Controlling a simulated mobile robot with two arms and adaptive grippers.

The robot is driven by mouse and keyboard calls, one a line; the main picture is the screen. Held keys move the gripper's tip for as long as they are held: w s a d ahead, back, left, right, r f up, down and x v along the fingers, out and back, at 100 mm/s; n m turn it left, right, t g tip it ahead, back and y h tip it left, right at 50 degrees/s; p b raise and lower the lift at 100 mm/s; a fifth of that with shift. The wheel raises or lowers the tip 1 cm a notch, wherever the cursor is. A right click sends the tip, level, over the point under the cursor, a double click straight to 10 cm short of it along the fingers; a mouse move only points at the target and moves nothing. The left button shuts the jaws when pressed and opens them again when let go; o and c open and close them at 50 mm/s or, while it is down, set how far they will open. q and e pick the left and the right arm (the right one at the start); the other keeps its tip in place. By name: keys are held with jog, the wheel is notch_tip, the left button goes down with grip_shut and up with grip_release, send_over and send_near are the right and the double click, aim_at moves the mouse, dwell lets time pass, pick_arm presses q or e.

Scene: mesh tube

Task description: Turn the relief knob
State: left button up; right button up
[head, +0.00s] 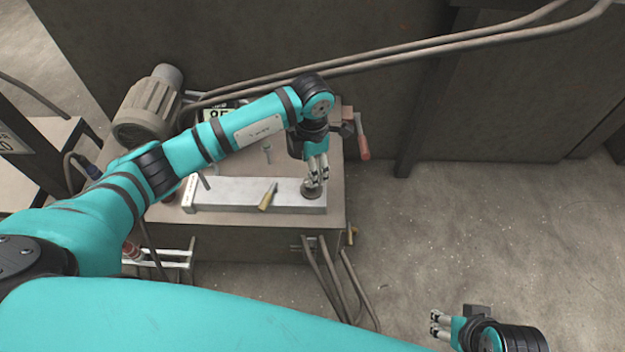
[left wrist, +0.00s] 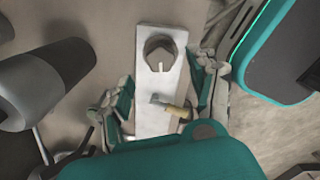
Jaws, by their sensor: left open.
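A dark round knob (head: 312,191), apparently the relief knob, sits on the right end of a pale metal block (head: 235,194). In the left wrist view the knob (left wrist: 158,48) has a pale mark on its face. My left gripper (head: 318,172) is just above the knob and partly covers it. In the left wrist view its fingers (left wrist: 163,98) are spread on either side of the block, open and empty. Contact with the knob cannot be seen. My right gripper (head: 438,323) is low at the right, over the floor, away from the block; its finger gap is unclear.
A wooden-handled lever (head: 268,196) lies across the block beside the knob. A grey motor (head: 148,108) stands at the back left of the bench, and a red-handled part (head: 362,138) at its back right edge. Hoses (head: 330,280) hang in front. The floor (head: 480,220) at right is clear.

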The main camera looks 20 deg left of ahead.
pick_arm(q)
notch_tip(320, 180, down, 5)
jog(key=shift+r+b, duration=0.2)
jog(key=shift+b, duration=0.2)
jog(key=shift+f, duration=0.6)
pick_arm(e)
jog(key=shift+w+a+f+t, duration=0.15)
jog(key=shift+w+f+t, duration=0.15)
jog(key=shift+w+f, duration=0.25)
